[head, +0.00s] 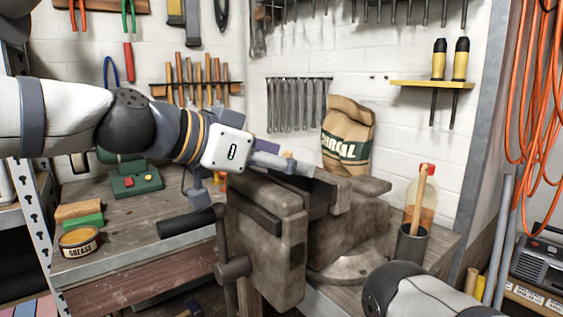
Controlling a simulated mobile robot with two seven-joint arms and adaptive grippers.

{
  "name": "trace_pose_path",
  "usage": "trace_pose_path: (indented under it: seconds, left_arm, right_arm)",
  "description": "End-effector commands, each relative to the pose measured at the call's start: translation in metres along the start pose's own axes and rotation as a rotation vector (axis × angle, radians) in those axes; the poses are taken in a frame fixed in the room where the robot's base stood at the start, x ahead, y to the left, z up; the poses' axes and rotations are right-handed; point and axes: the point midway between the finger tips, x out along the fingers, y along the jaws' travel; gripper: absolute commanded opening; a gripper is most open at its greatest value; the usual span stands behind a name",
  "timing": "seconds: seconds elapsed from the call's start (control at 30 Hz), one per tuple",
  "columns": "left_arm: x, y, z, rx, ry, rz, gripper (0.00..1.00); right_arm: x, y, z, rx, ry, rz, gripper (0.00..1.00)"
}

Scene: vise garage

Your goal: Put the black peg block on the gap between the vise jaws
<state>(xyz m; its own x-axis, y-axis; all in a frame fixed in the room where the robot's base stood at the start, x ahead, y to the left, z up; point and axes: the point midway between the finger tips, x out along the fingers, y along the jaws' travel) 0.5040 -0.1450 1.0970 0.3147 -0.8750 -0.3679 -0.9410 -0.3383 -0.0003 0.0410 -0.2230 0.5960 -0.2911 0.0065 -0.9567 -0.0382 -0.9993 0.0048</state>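The vise (265,240) is a large, worn brown-grey metal one at the bench's front edge, with its handle toward me. Its rear jaw (368,185) is on the right. My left gripper (302,167) reaches in from the left, low over the top of the jaws, its fingers pointing right. A dark block-like piece (325,184) shows by its fingertips above the jaw gap. It looks like the black peg block, but I cannot tell whether the fingers grip it or it rests on the jaws. My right arm shows at the bottom right; its gripper is out of view.
A grease tin (79,242), a green sponge-like block and a green tool (136,183) are on the bench at left. A charcoal sack (348,137) stands behind the vise. A metal cup (411,246) with a brush and an amber bottle stand close at right.

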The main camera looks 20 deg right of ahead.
Motion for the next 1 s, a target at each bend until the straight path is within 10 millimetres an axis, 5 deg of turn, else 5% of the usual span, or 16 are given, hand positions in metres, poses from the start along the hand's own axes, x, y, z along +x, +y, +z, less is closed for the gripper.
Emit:
trace_pose_path:
  seconds: [0.5, 1.0]
  left_arm:
    - [-0.109, 0.0, -0.002, 0.001, 0.003, -0.003, 0.66]
    - [-0.12, 0.0, 0.0, 0.0, 0.001, -0.001, 0.66]
  right_arm:
    - [-0.006, 0.0, -0.003, 0.0, 0.016, -0.001, 0.74]
    - [-0.006, 0.0, -0.003, 0.001, 0.017, -0.001, 0.74]
